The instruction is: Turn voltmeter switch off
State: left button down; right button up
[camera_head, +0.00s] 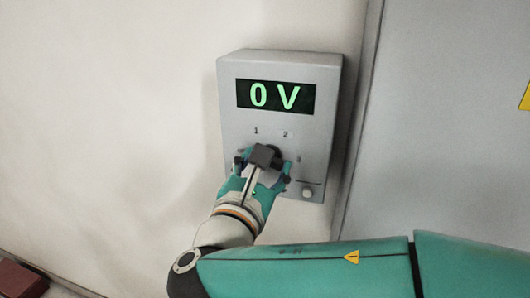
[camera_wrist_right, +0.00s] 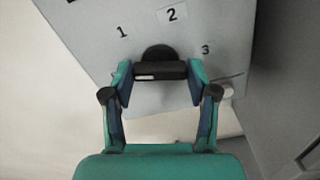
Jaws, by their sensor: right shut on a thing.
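The voltmeter (camera_head: 280,119) is a grey box on the wall, and its display (camera_head: 276,96) reads "0 V" in green. Its black rotary switch (camera_head: 272,154) sits below the display, with the printed numbers 1, 2 and 3 around it. In the right wrist view the switch (camera_wrist_right: 160,70) has a bar-shaped handle lying across the picture between the fingertips, with a pale mark towards its left end. My right gripper (camera_head: 263,163) is shut on this handle, one finger on each end; it also shows in the wrist view (camera_wrist_right: 161,79). My left gripper is out of view.
A small round knob (camera_head: 307,193) sits at the voltmeter's lower right, close to my right gripper's finger. A large grey cabinet (camera_head: 455,130) with a yellow sign at the edge stands to the right. The pale wall (camera_head: 110,110) at left is clear.

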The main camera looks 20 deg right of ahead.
jog(key=shift+f+n+p, duration=0.2)
jog(key=shift+n+p, duration=0.2)
jog(key=shift+n, duration=0.4)
jog(key=shift+f+n+p, duration=0.15)
jog(key=shift+n+p, duration=0.2)
jog(key=shift+n, duration=0.45)
jog(key=o, duration=0.9)
jog(key=shift+o, duration=1.3)
jog(key=shift+a, duration=0.1)
jog(key=shift+r, duration=0.15)
jog(key=v, duration=1.2)
